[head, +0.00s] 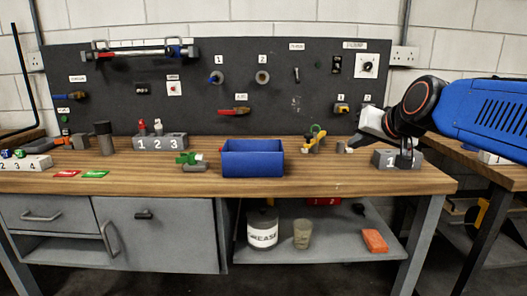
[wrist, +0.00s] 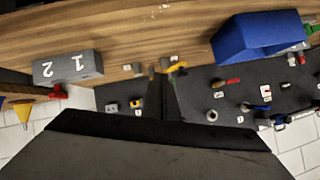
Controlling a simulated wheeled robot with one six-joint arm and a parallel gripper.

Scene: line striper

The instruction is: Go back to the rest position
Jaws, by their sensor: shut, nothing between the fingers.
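My gripper (head: 360,138) hangs above the right part of the workbench (head: 330,180) in the head view, at the end of my blue arm. Its fingers are together with nothing held; small items stand on the bench below and beside it. In the wrist view the dark fingers (wrist: 160,88) point toward the bench edge and the black tool board (wrist: 195,90).
A blue bin (head: 252,162) stands mid-bench, with a green valve (head: 190,162) to its left. The black pegboard (head: 130,100) rises behind. The bench front before the bin is clear.

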